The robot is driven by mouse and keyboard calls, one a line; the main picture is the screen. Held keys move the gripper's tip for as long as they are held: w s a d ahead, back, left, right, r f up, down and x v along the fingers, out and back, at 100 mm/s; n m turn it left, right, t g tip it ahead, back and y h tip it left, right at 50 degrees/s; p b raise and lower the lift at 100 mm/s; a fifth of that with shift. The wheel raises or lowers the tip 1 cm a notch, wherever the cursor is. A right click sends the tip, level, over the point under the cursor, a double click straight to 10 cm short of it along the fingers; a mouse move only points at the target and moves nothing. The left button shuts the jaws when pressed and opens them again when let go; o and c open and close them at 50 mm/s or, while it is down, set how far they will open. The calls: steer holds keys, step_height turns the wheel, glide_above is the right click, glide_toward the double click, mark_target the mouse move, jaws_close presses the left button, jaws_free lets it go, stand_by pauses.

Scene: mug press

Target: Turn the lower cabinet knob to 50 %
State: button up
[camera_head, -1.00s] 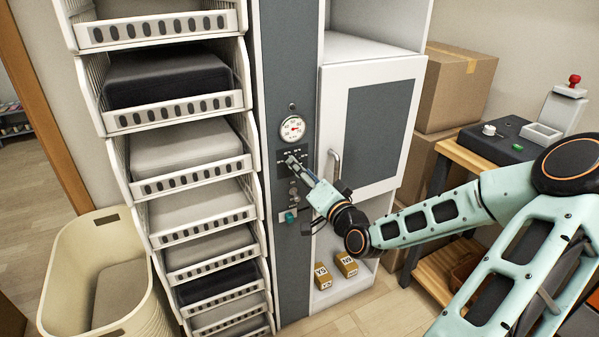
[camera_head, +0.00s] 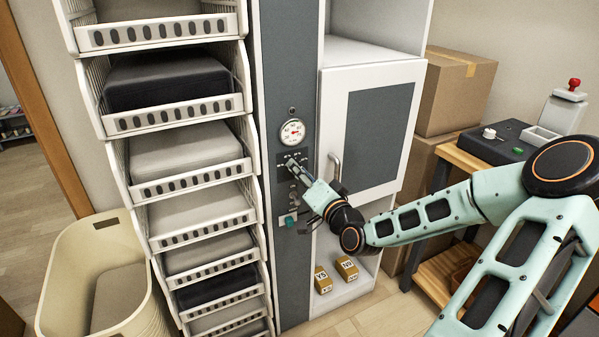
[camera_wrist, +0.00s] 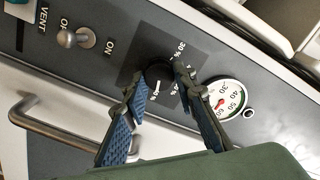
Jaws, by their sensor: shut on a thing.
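The cabinet knob is a round black dial (camera_wrist: 158,76) on a dark plate with percent marks, one reading 30 %. Its white pointer line faces the lower part of the picture in the wrist view; the mark there is partly hidden, so I cannot read the setting. My gripper (camera_wrist: 160,84) has one finger on each side of the knob and is shut on it. In the head view my gripper (camera_head: 291,162) reaches the grey cabinet column (camera_head: 289,60) and hides the knob.
A round gauge (camera_head: 292,132) sits just above the knob. Below are a metal toggle switch (camera_wrist: 76,38) with ON lettering and a teal button (camera_head: 288,219). A white door with a curved handle (camera_head: 335,166) is close on the right. Wire baskets (camera_head: 190,215) stand left.

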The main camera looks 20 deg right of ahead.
steer(key=shift+n, duration=0.3)
steer(key=shift+n+b, duration=2)
steer(key=shift+n, duration=2.6)
steer(key=o, duration=1.2)
steer(key=shift+c, duration=0.2)
steer(key=s, duration=0.7)
steer(key=shift+s, duration=0.3)
